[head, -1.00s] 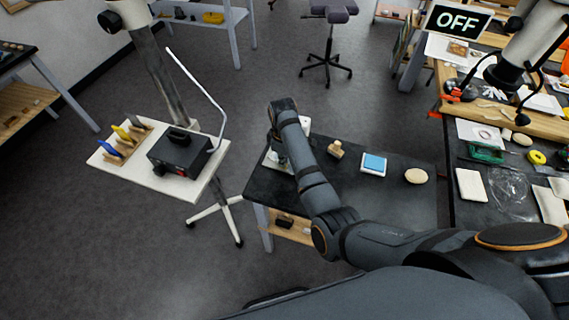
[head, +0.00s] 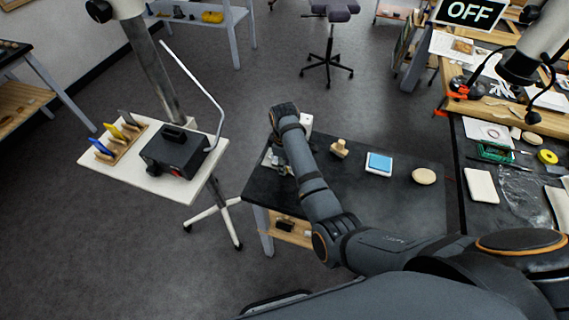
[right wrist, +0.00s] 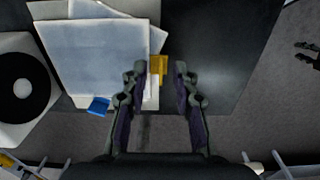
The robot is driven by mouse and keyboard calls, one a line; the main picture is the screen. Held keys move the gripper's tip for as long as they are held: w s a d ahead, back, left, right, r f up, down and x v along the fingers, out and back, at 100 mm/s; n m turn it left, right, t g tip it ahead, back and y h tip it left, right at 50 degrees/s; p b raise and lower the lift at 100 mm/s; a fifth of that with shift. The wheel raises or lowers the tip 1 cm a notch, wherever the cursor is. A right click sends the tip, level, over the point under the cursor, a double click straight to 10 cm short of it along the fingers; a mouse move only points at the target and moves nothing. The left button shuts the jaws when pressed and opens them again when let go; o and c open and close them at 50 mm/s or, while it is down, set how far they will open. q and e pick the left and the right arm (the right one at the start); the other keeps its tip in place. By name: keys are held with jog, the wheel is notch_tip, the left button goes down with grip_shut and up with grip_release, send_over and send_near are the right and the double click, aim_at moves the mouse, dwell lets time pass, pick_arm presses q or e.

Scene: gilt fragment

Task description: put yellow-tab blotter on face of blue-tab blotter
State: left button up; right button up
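In the right wrist view a stack of pale, flat sheets lies at the dark table's edge. A blue tab (right wrist: 98,106) sticks out at the lower left of the stack and a yellow tab (right wrist: 157,65) at its right side. Which sheet bears which tab is hard to tell where they overlap. My right gripper (right wrist: 161,77) is open, its fingertips on either side of the yellow tab. In the head view my right gripper (head: 281,158) is over the table's left end, mostly hidden by its arm. My left gripper (right wrist: 299,52) shows small at the right wrist view's edge, fingers apart.
A white block with a black disc (right wrist: 22,83) stands close to the sheets. On the dark table (head: 400,207) are a wooden stamp (head: 339,149), a blue pad (head: 379,164) and a pale oval (head: 424,176). A side stand holds a black box (head: 174,152).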

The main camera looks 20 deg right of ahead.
jog(key=shift+r, duration=0.4)
notch_tip(320, 180, up, 6)
jog(key=shift+f+b, duration=0.1)
jog(key=shift+b, duration=0.35)
pick_arm(q)
jog(key=r+p, duration=0.1)
jog(key=p, duration=0.1)
jog(key=r+p, duration=0.1)
jog(key=r, duration=0.1)
jog(key=shift+w+p, duration=0.2)
jog(key=shift+p, duration=0.2)
pick_arm(e)
notch_tip(320, 180, up, 6)
jog(key=shift+s+f, duration=0.1)
pick_arm(q)
jog(key=shift+f, duration=0.1)
